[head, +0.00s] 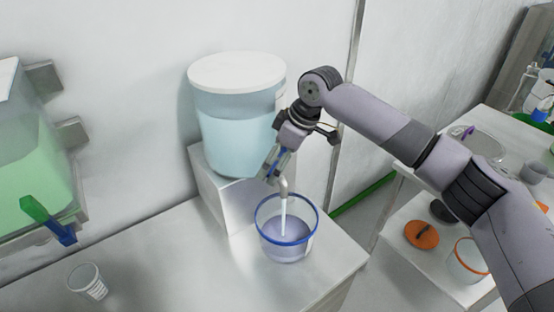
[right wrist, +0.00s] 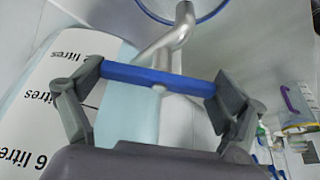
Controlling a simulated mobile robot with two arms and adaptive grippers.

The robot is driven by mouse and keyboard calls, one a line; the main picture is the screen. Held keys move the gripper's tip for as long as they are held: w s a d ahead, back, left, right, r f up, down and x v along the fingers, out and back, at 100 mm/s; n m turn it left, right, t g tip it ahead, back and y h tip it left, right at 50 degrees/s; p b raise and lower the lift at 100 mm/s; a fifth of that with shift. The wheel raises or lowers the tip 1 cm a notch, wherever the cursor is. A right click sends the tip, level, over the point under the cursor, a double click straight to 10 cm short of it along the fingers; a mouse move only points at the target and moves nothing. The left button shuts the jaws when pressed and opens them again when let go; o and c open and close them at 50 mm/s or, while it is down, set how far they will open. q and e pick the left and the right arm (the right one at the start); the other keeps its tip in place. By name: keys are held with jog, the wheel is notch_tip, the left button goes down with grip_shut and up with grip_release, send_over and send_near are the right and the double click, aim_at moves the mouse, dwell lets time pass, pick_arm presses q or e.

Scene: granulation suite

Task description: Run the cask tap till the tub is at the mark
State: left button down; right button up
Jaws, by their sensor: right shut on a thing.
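The cask (head: 238,130) is a clear tub of pale blue liquid with a white lid, standing on a white block. My right gripper (head: 276,166) is at its tap, shut on the blue tap lever (right wrist: 158,77). The grey spout (right wrist: 165,42) points down over the tub (head: 287,250), and a pale stream runs from it into the tub. The tub has a blue rim, also at the top of the right wrist view (right wrist: 180,22), and holds bluish liquid in its lower part. I cannot make out the mark. My left gripper is not in view.
A tank of green liquid (head: 35,160) with a green and blue tap (head: 48,220) stands at the left. A small clear cup (head: 87,281) is on the bench (head: 165,255). A side table at right holds an orange lid (head: 422,235) and an orange-rimmed tub (head: 468,262).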

jog(key=c, duration=0.3)
jog(key=shift+r+m+p, duration=0.15)
jog(key=shift+m+p, duration=0.25)
jog(key=shift+p, duration=0.4)
jog(key=m+t+h+p, duration=0.1)
jog(key=m+p, duration=0.2)
jog(key=p, duration=0.1)
jog(key=shift+r+p, duration=0.1)
jog(key=shift+p, duration=0.2)
jog(key=shift+m+t+p, duration=0.4)
jog(key=shift+m+p, duration=0.7)
jog(key=shift+m, duration=0.1)
jog(key=shift+f+h, duration=0.2)
jog(key=shift+h, duration=0.1)
jog(key=shift+m, duration=0.3)
jog(key=o, duration=0.9)
jog(key=shift+c, duration=0.2)
